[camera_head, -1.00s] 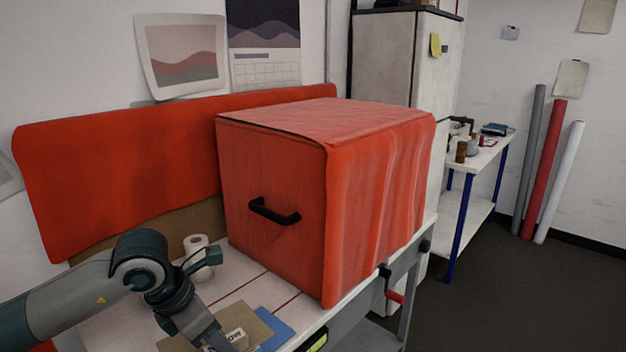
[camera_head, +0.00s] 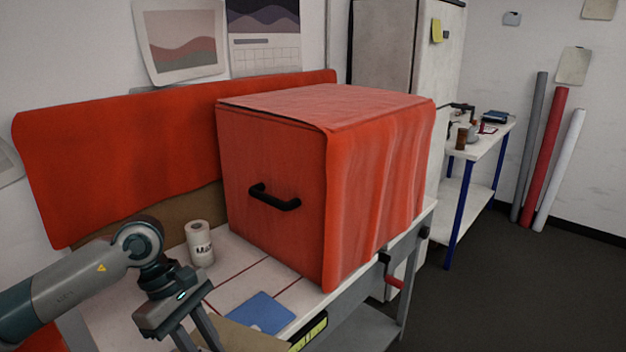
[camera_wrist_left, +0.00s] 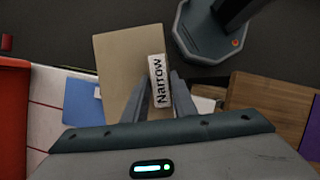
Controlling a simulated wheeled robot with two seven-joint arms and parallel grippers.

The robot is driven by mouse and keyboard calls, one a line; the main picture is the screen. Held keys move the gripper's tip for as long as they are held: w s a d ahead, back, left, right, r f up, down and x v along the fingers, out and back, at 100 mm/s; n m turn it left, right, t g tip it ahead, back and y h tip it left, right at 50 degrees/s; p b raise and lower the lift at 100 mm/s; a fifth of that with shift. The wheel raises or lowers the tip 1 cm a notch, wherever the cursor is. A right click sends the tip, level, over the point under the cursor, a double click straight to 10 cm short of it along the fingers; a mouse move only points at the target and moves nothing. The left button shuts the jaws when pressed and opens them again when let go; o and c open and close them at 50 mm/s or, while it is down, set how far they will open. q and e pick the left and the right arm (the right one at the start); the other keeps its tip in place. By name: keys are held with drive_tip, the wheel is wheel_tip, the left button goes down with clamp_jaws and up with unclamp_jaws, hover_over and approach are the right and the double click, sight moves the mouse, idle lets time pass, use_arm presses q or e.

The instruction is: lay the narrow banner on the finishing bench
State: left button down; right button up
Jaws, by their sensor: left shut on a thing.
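My left gripper (camera_head: 198,338) is at the lower left in the head view, over the front edge of the white bench. In the left wrist view its two fingers (camera_wrist_left: 159,90) are shut on a flat tan piece (camera_wrist_left: 122,62) with a white tag (camera_wrist_left: 159,80) reading "Narrow". I take this as the narrow banner. Part of the tan piece (camera_head: 245,340) shows beyond the fingers in the head view. The white bench (camera_head: 235,285) has red lines. A table with blue legs (camera_head: 462,215) stands farther back. I cannot tell which is the finishing bench. My right gripper is out of view.
A big red-covered box (camera_head: 275,160) with a black handle fills the bench's right part. A wooden surface (camera_wrist_left: 265,100) shows in the wrist view. Long rolls (camera_head: 545,160) lean at the back wall.

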use_arm(q)
drive_tip(key=s+f+m+g+y, duration=0.1)
drive_tip(key=m, duration=0.3)
drive_tip(key=s+a+m+y, duration=0.1)
drive_tip(key=s+m, duration=0.1)
drive_tip(key=m, duration=0.3)
drive_tip(key=s+a+f+m+g+y, duration=0.1)
drive_tip(key=s+m+y, duration=0.1)
drive_tip(key=m, duration=0.2)
drive_tip(key=shift+f+g, duration=0.3)
drive_tip(key=shift+f, duration=0.05)
drive_tip(key=shift+w, duration=0.1)
idle(0.9)
